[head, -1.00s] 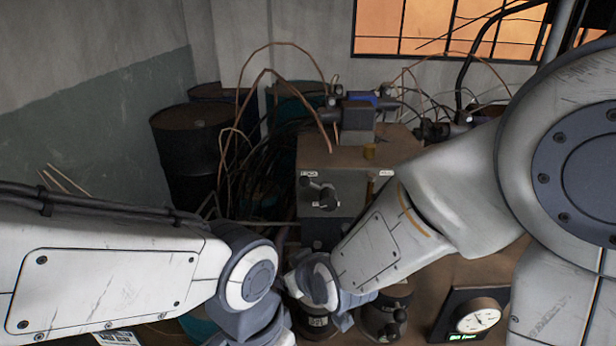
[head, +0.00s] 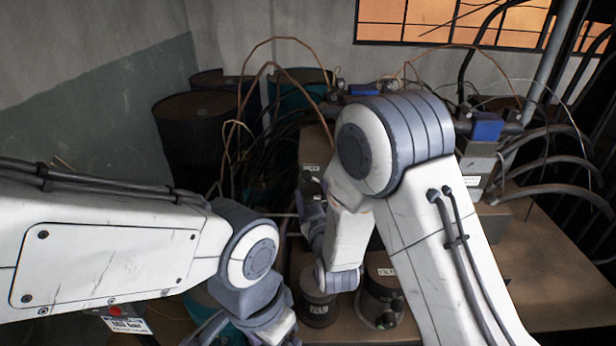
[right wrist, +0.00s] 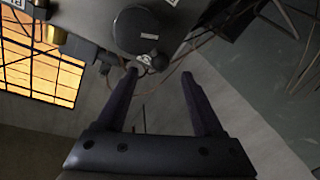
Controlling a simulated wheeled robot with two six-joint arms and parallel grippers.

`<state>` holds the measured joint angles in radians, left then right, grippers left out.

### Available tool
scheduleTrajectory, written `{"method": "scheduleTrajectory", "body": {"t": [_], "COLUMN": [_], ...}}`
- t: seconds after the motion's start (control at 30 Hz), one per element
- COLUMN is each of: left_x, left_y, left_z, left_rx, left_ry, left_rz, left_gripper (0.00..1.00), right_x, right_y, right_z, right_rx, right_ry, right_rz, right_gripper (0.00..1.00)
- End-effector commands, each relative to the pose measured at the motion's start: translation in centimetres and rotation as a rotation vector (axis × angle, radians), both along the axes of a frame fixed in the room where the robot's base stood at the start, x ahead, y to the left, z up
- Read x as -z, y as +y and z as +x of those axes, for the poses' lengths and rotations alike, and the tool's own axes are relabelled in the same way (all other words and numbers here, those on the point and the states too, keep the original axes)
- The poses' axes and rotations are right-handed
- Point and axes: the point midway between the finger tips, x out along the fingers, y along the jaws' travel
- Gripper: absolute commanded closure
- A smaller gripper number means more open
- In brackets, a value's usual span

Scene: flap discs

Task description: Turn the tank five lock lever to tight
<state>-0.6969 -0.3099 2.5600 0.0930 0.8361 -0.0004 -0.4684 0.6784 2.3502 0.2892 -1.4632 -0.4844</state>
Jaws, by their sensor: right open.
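My right gripper (head: 312,200) is partly hidden behind my own wrist and forearm in the head view. In the right wrist view it (right wrist: 160,78) is open with nothing between its fingers. A dark round fitting (right wrist: 143,30) with a small pale label lies just beyond the fingertips. A small dark knob (right wrist: 160,62) by its edge, perhaps the lock lever's end, is near the gap between the tips. In the head view the brown box (head: 318,146) is mostly covered by my right arm. Which fitting belongs to tank five cannot be read. My left gripper (head: 215,328) is low, its fingertips unclear.
Labelled dark canisters (head: 380,300) stand on the brown bench (head: 550,270) in front of the box. Thin copper wires (head: 240,100) and black cables fill the back. Dark drums (head: 195,130) stand at left. The bench's right side looks clear.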

Motion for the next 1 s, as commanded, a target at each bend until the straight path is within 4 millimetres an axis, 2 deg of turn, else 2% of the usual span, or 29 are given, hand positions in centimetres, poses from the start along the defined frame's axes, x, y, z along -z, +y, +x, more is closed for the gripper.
{"method": "scheduleTrajectory", "body": {"t": [0.1,0.3,0.67,0.7,0.83,0.87,1.0], "left_x": [-1.1,-1.6,-1.7,-1.7,-1.7,-1.7,-1.7], "left_y": [0.0,0.0,0.0,0.0,0.0,0.0,0.0], "left_z": [0.0,0.0,0.0,0.0,0.0,0.0,0.0], "left_rx": [0.0,0.0,0.0,0.0,0.0,0.0,0.0], "left_ry": [0.0,0.0,0.0,0.0,0.0,0.0,0.0], "left_rz": [0.0,0.0,0.0,0.0,0.0,0.0,0.0], "left_gripper": [0.13,0.13,0.13,0.13,0.13,0.13,0.13], "right_x": [-0.3,-0.1,0.0,0.0,0.0,0.0,0.0], "right_y": [0.4,0.8,0.9,0.9,0.9,0.9,0.9], "right_z": [2.2,4.3,4.8,4.8,4.8,4.8,4.8], "right_rx": [0.001,0.0,-0.002,-0.002,-0.002,-0.002,-0.002], "right_ry": [0.001,0.0,0.001,0.001,0.001,0.001,0.001], "right_rz": [0.001,0.001,0.001,0.001,0.001,0.001,0.001], "right_gripper": [0.31,0.31,0.31,0.47,0.96,1.0,1.0]}}
